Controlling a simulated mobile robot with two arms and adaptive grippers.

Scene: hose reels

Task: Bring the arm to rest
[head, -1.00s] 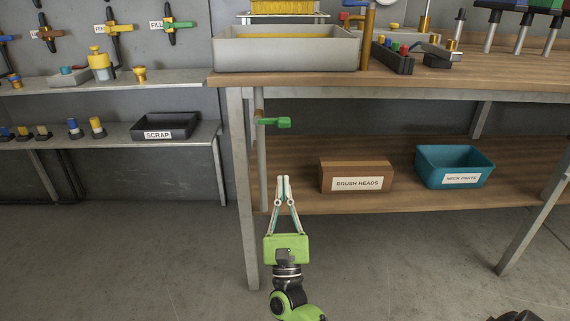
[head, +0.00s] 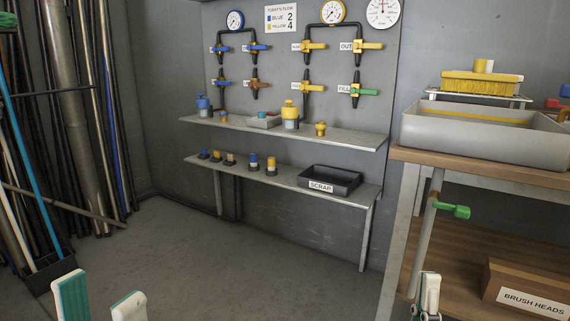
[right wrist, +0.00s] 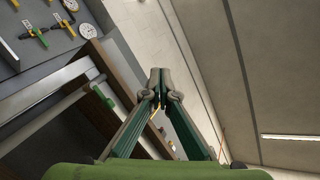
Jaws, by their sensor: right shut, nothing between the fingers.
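My right gripper (head: 428,292) is at the bottom right of the head view, in front of the wooden bench, with its fingertips together and nothing between them. It also shows in the right wrist view (right wrist: 159,88), its green-lined fingers meeting at the tips against a tilted background of bench, wall and ceiling. My left gripper (head: 98,300) is at the bottom left of the head view. Its two white-and-teal fingertips stand apart with nothing seen between them. The rest of both arms is out of the head view.
The wooden bench (head: 482,169) with a grey tray (head: 480,132) on top stands right. A green-handled valve (head: 453,211) hangs below its edge. Wall shelves with a SCRAP tray (head: 330,181) are in the middle. Poles (head: 80,120) lean at left. The middle floor is clear.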

